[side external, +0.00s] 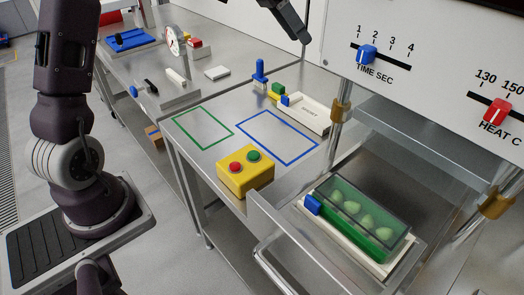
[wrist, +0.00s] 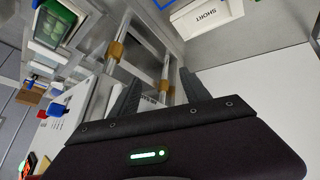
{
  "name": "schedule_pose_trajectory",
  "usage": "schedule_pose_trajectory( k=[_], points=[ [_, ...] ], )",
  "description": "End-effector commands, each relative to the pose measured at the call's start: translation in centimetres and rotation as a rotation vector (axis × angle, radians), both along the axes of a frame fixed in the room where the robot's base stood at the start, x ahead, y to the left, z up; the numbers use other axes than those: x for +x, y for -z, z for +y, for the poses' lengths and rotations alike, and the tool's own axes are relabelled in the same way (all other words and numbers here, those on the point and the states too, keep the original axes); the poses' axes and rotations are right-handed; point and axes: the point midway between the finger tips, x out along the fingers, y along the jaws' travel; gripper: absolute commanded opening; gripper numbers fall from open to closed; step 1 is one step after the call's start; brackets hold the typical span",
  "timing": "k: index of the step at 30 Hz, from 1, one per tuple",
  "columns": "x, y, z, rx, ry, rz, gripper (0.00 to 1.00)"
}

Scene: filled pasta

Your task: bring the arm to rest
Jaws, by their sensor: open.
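My gripper (wrist: 160,84) shows in the wrist view with its two dark fingers apart and nothing between them. In the side view a dark part of my gripper (side external: 302,36) reaches in from the top edge, above the steel table and left of the control panel. It is clear of the things on the table. The rest of the gripper is cut off by the frame, and the fingers cannot be told apart there.
A control panel (side external: 425,55) with blue and red sliders stands at right. A tray with green pieces under a clear cover (side external: 345,205) sits in the lower drawer. A yellow button box (side external: 245,180), a white tray (side external: 308,118) and metal posts (side external: 336,125) stand nearby.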

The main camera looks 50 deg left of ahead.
Motion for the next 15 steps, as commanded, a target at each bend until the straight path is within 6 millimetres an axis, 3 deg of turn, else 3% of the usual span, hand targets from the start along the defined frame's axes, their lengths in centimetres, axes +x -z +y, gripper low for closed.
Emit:
schedule_pose_trajectory(
  k=[1,3,6,9,12,15],
  points=[
    [-3.5,-1.5,-2.6,0.06,-0.013,0.031,0.55],
    [-9.1,-2.6,-5.1,0.137,-0.066,0.079,0.55],
    [-17.7,-3.1,-7.2,0.224,-0.17,0.105,0.55],
    [-25.5,-2.1,-7.5,0.27,-0.279,0.098,0.55],
    [-31.2,-0.3,-7.0,0.277,-0.37,0.079,0.55],
    [-34.4,1.4,-6.5,0.27,-0.424,0.063,0.55]
  ],
)
